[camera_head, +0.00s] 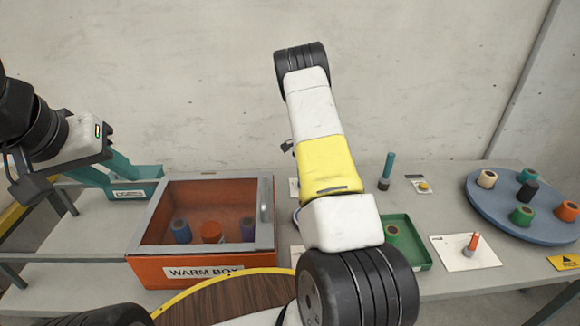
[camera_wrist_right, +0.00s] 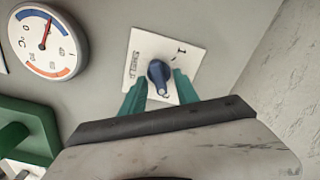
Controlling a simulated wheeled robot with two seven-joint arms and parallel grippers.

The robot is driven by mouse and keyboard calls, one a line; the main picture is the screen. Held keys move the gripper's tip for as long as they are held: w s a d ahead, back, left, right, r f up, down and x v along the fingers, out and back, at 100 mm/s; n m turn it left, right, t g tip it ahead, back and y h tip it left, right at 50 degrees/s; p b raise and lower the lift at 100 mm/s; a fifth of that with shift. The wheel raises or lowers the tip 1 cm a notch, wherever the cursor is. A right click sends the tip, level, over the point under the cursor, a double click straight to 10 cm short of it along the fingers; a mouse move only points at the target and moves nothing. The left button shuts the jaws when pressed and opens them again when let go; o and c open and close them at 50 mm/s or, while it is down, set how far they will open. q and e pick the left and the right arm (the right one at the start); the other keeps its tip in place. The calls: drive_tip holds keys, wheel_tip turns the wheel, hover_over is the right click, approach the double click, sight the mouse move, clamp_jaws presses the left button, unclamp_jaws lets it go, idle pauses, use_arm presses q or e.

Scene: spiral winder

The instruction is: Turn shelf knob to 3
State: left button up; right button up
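The shelf knob (camera_wrist_right: 158,73) is dark blue and sits on a white plate marked "1" at the upper right, with small print on the left that I cannot read. Its pointed end is at the bottom, by a mark I cannot read clearly. My right gripper (camera_wrist_right: 160,92) is open, its two teal fingertips on either side of the knob's lower part; a gap seems to show on each side, and contact cannot be told. In the head view my right arm hides this gripper and the knob. My left gripper (camera_head: 103,168) is at the far left, its teal fingers apart and empty.
A round gauge (camera_wrist_right: 47,41) with a red needle is left of the knob. The orange warm box (camera_head: 150,273) holds several spools. A green tray (camera_head: 420,254), a white card (camera_head: 484,259) and a blue turntable (camera_head: 477,203) are at the right.

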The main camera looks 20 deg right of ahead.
drive_tip(key=shift+r, duration=3.9)
